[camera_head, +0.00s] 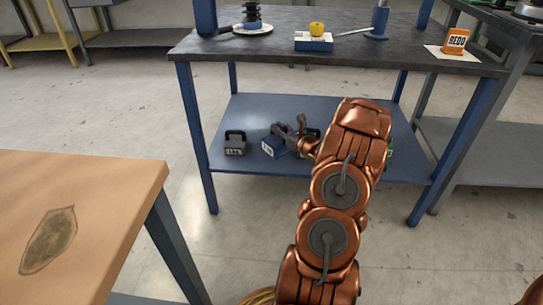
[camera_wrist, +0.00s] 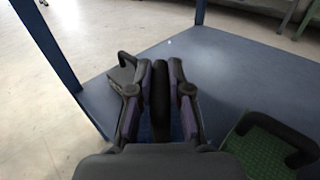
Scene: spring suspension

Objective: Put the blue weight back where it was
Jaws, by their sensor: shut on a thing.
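The blue weight (camera_head: 273,147) is low over the blue lower shelf of the workbench in the head view, and it looks slightly tilted. I cannot tell whether it touches the shelf. My gripper (camera_head: 299,137) is at its right side, partly hidden by my arm. In the wrist view my gripper (camera_wrist: 161,75) is shut on the dark handle of the blue weight (camera_wrist: 160,100), which stands between the two fingers. Most of the weight's body is hidden below the fingers there.
A dark grey weight (camera_head: 235,144) stands left on the lower shelf (camera_head: 240,167). A green weight (camera_wrist: 262,148) is right of my gripper in the wrist view. The bench top (camera_head: 275,48) above holds a yellow object (camera_head: 317,28) on a blue box and an orange REDO box (camera_head: 456,41).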

